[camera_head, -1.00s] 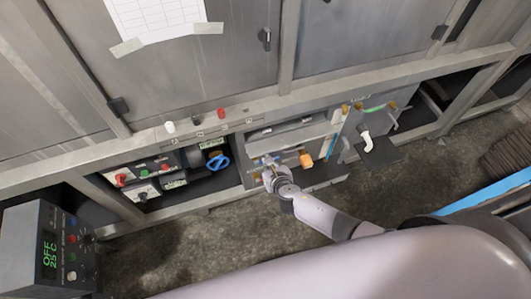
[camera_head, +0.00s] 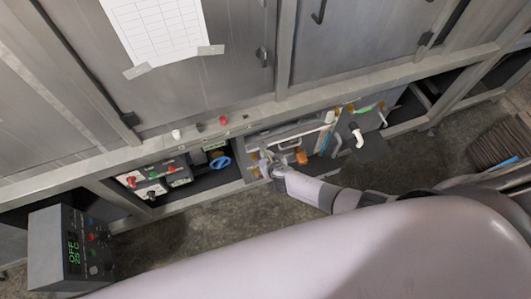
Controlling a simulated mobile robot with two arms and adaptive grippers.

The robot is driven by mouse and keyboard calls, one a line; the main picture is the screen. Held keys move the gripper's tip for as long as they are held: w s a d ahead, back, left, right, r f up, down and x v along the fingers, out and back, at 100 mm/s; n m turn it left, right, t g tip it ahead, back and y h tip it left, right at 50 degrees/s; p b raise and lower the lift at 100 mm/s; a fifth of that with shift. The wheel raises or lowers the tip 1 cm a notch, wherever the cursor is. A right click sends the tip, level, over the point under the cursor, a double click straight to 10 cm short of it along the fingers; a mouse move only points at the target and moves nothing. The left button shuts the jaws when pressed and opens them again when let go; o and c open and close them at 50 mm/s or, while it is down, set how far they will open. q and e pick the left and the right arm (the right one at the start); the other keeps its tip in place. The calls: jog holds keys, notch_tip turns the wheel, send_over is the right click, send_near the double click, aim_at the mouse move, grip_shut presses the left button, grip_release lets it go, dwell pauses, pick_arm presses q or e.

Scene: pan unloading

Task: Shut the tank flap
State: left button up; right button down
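The tank front (camera_head: 297,131) sits in the low bay at the middle of the metal frame. A grey flap-like panel with a pale loop handle (camera_head: 288,143) shows there; its exact angle is hard to tell. My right gripper (camera_head: 264,167) is at the lower left of this panel, close to its fittings. Its fingers are small and blend into the fittings, so contact and opening cannot be told. An orange knob (camera_head: 301,157) is just right of the gripper. My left gripper is not in view.
Left of the tank are a blue valve wheel (camera_head: 219,162) and a switch panel (camera_head: 146,181). A white pipe elbow (camera_head: 358,138) sticks out at right. A control box (camera_head: 72,248) reading OFF stands at lower left. Cabinet doors (camera_head: 210,80) rise above.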

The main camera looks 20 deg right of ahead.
jog(key=shift+w+r, duration=0.35)
jog(key=shift+r, duration=0.05)
dwell(1.2)
